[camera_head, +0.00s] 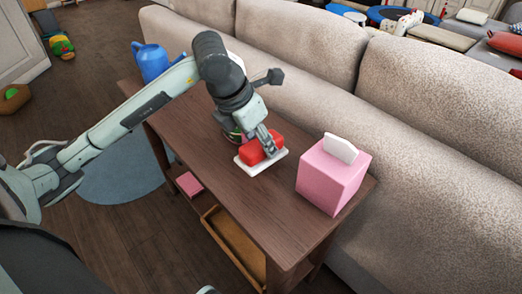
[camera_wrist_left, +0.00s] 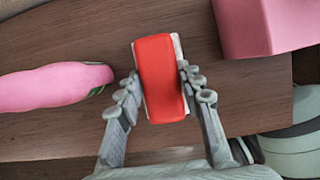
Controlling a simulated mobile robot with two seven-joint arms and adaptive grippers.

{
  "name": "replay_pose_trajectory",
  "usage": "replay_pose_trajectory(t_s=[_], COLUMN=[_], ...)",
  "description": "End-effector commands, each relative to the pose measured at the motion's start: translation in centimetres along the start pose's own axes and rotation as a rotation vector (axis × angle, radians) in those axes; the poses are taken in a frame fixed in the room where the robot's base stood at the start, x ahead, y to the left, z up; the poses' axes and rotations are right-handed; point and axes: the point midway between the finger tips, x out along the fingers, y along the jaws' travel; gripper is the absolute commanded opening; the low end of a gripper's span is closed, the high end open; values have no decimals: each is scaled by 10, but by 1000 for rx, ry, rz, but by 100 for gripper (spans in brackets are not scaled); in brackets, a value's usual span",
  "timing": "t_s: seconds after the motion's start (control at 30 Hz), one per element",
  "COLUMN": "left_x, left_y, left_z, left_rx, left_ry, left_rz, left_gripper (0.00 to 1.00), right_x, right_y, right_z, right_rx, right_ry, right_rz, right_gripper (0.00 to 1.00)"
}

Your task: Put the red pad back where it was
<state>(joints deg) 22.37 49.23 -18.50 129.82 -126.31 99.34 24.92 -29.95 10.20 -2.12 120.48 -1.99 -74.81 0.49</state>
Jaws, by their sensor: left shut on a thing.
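The red pad (camera_head: 252,155) is over a white flat piece (camera_head: 262,167) near the front right of the brown wooden table (camera_head: 225,188). My left gripper (camera_head: 270,145) reaches down from above and is shut on the red pad. In the left wrist view the red pad (camera_wrist_left: 161,78) lies lengthwise between the two fingers of my left gripper (camera_wrist_left: 157,85), with thin white edges of the flat piece beneath it. I cannot tell whether the white piece rests flat on the table. My right gripper is not in view.
A pink tissue box (camera_head: 332,178) stands to the right of the pad. A pink rounded object (camera_wrist_left: 55,86) lies left of the pad in the wrist view. A blue watering can (camera_head: 152,62) stands at the far end. A beige sofa (camera_head: 420,110) backs the table. Bare wood lies in front.

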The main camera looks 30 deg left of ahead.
Motion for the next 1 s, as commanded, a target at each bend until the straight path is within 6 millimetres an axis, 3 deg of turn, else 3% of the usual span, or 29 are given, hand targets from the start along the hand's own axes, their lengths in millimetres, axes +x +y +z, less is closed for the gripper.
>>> replay_pose_trajectory(t_s=[0.2, 0.57, 0.6, 0.73, 1.0], left_x=[25, 27, 26, 26, 26], left_y=[0, 0, 0, 0, 0], left_z=[-11, -11, -11, -11, -11], left_rx=[0, 0, 0, 0, 0], left_ry=[1, 0, 1, 1, 1], left_rz=[-1, 0, 0, -1, -1], left_gripper=[0, 0, 40, 56, 57], right_x=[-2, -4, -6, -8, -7], right_y=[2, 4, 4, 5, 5], right_z=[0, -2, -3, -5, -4], right_rx=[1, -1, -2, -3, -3], right_ry=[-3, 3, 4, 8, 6], right_rz=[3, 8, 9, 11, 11], right_gripper=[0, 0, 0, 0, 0])
